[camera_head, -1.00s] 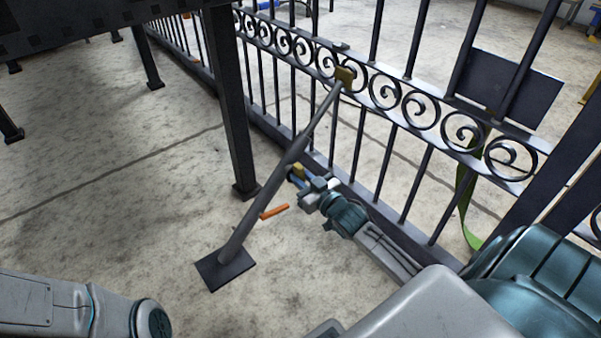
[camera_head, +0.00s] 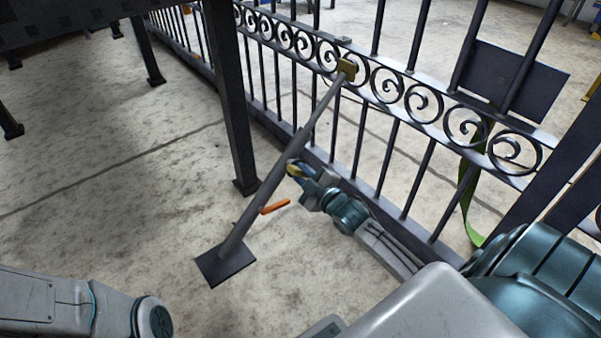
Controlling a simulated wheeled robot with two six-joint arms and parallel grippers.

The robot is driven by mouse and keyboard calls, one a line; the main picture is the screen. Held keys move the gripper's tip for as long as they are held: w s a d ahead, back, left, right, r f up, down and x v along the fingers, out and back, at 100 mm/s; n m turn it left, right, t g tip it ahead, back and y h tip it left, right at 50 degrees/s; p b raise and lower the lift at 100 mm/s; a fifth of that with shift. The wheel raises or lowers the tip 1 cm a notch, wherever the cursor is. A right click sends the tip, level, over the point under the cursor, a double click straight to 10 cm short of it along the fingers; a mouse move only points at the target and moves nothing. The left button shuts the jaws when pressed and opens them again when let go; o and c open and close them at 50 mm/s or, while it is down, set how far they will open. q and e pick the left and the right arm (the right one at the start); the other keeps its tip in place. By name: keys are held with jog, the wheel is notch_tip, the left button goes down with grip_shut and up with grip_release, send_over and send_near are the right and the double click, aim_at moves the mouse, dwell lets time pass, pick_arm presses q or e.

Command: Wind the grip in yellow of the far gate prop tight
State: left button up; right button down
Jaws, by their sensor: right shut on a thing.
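The gate prop (camera_head: 258,198) is a grey pole that slants from a dark foot plate (camera_head: 226,265) on the floor up to a brass-coloured bracket (camera_head: 347,69) on the gate. A small yellow grip (camera_head: 293,169) shows beside the middle of the pole, on its right side. My right gripper (camera_head: 298,172) is shut on this yellow grip; its jaws hide part of it. My left gripper is out of view; only part of my left arm shows at the lower left.
An orange handle (camera_head: 275,206) sticks out beside the lower pole. The black iron gate (camera_head: 400,104) with scrolls runs behind. A dark post (camera_head: 230,110) stands left of the prop. A green strap (camera_head: 467,205) hangs at right.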

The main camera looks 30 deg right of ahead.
jog(key=shift+n, duration=0.5)
jog(key=c, duration=1.3)
grip_release()
